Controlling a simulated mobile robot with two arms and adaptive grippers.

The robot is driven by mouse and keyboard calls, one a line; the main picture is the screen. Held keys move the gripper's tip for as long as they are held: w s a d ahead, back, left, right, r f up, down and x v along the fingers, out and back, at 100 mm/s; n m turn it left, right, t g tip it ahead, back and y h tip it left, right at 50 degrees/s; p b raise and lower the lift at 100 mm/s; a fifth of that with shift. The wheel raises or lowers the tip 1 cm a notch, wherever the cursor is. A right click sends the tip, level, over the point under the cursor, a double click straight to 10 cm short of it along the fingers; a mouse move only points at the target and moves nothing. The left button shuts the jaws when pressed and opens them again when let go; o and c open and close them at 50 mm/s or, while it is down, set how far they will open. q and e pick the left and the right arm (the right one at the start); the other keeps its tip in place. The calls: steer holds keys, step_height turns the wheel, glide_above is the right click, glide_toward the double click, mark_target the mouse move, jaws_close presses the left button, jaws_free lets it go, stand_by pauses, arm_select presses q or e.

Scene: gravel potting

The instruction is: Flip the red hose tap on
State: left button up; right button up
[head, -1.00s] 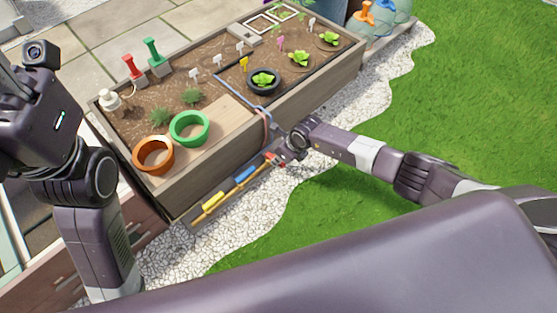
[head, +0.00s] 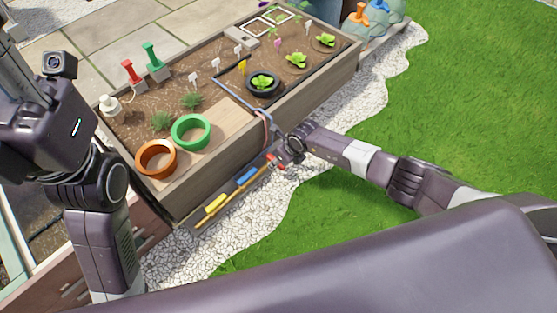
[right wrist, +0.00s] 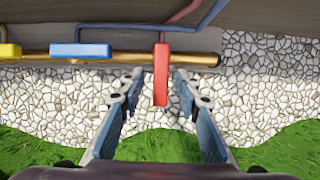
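The red tap handle (right wrist: 161,75) hangs down across the brass pipe (right wrist: 205,59) in the right wrist view. It also shows in the head view (head: 275,161), at the bed's front side beside my right gripper. My right gripper (right wrist: 159,76) is open, with one finger on each side of the red handle. There is a visible gap on both sides, so it does not appear to grip the handle. My left wrist (head: 45,120) is at the left of the head view; its fingertips cannot be made out.
A blue handle (right wrist: 80,50) and a yellow handle (right wrist: 9,50) lie along the pipe to the left. Hoses run up the planter bed (head: 225,178) just behind. White gravel (head: 195,258) and grass (head: 480,120) lie in front, clear.

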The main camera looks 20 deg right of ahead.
steer(key=shift+r, duration=0.1)
steer(key=shift+s+d+r, duration=0.1)
steer(key=shift+d+r, duration=0.05)
steer(key=shift+r, duration=0.1)
steer(key=v, duration=1.1)
steer(key=shift+r, duration=0.15)
stand_by(0.3)
